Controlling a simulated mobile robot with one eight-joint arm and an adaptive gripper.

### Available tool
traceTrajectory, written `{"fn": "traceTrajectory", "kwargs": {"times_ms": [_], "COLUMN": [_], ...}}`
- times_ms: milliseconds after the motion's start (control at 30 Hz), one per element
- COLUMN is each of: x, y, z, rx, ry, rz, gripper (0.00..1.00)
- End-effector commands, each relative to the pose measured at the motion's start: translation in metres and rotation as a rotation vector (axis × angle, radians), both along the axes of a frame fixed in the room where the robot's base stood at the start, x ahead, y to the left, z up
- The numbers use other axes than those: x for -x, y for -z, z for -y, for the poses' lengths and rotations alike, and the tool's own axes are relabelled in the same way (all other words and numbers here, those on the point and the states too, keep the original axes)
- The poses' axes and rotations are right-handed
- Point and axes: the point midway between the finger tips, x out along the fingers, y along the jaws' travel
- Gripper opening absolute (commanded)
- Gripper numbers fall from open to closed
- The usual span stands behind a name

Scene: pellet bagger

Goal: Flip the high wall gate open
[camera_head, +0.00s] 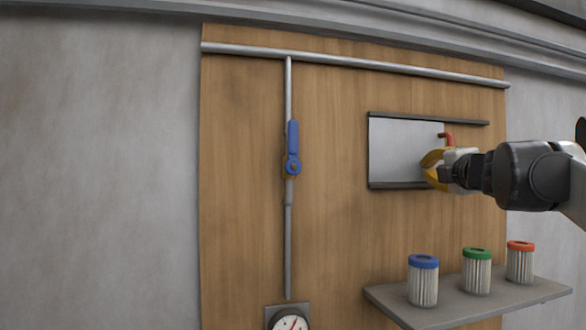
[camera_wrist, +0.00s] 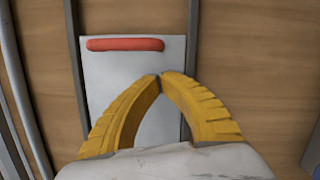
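A grey metal gate panel (camera_head: 395,150) sits between dark rails high on the wooden wall board. A red handle (camera_head: 447,136) stands out near its upper right edge. The panel (camera_wrist: 160,125) fills the middle of the wrist view, with the red handle (camera_wrist: 125,44) as a bar near its top. My gripper (camera_head: 428,168) has yellow fingers and is in front of the panel's right part, below the handle. In the wrist view its fingertips (camera_wrist: 160,77) meet with nothing between them. The handle lies beyond and left of the tips. The fingers hide part of the panel.
A blue lever valve (camera_head: 293,150) sits on a vertical pipe left of the gate. A gauge (camera_head: 289,318) is below it. A shelf (camera_head: 450,312) under the gate holds blue-, green- and red-topped cartridges. The upper rail (camera_head: 470,122) extends right of the panel.

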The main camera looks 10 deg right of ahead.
Motion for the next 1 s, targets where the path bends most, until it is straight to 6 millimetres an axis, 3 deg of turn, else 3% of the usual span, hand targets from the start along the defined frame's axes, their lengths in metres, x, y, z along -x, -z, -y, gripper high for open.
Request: {"fn": "traceTrajectory", "kwargs": {"times_ms": [200,667,867,1000], "x": [0.000,0.000,-0.001,-0.002], "y": [-0.003,-0.004,-0.005,-0.006], "z": [0.016,0.021,0.052,0.089], "rx": [0.000,0.000,0.000,0.000], "ry": [0.000,0.000,0.003,0.004], "rz": [0.000,0.000,0.000,0.000], "gripper": [0.00,0.00,0.00,0.00]}}
